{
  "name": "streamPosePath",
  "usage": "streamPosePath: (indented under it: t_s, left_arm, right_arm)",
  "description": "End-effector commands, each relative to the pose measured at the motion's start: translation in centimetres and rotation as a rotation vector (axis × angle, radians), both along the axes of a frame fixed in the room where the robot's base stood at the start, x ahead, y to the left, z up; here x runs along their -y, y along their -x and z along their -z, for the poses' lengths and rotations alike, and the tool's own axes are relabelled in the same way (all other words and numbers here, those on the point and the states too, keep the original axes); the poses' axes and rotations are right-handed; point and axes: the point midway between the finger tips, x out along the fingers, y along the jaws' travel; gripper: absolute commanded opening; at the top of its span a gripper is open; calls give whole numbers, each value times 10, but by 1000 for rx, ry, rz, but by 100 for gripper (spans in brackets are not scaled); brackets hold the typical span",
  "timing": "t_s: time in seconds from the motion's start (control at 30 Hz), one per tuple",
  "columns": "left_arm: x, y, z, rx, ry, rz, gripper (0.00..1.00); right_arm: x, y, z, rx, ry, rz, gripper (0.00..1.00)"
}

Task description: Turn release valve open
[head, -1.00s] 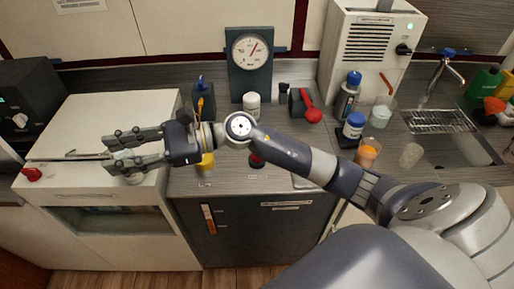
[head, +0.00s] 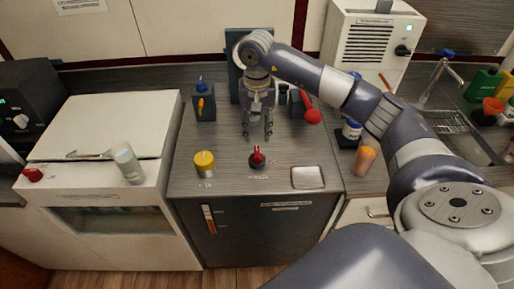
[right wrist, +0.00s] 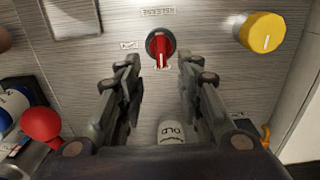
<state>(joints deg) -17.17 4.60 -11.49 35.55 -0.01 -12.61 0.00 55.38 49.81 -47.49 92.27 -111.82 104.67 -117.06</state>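The release valve is a red knob on a black round base (head: 257,159) on the grey counter, in the middle of the head view. In the right wrist view the red knob (right wrist: 160,46) sits by a small label, its handle pointing toward the picture's bottom. My right gripper (head: 257,136) hangs pointing down just behind the knob, apart from it. In the right wrist view its fingers (right wrist: 159,70) are spread, with the knob beyond the gap. A white container with black marks (right wrist: 172,132) shows low between the fingers; I cannot tell its distance. My left gripper is not in view.
A yellow knob (head: 204,163) is left of the red one, and a metal-rimmed pad (head: 308,177) is right. A clear bottle (head: 128,163) is on the white box (head: 105,118).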

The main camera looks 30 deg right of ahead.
Motion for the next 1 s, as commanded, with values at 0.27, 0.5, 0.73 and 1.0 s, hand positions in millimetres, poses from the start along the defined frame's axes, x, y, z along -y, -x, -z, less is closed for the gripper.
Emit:
streamPosePath:
  t_s: [0.27,0.5,0.73,1.0]
  left_arm:
    - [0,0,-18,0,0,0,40]
    - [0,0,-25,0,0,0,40]
    - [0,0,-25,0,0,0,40]
    - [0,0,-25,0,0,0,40]
  right_arm:
    - [-1,1,52,-5,-3,0,33]
    - [-1,1,82,-2,-5,1,33]
    - [-1,0,87,2,-3,-1,33]
    - [-1,0,87,1,-4,0,2]
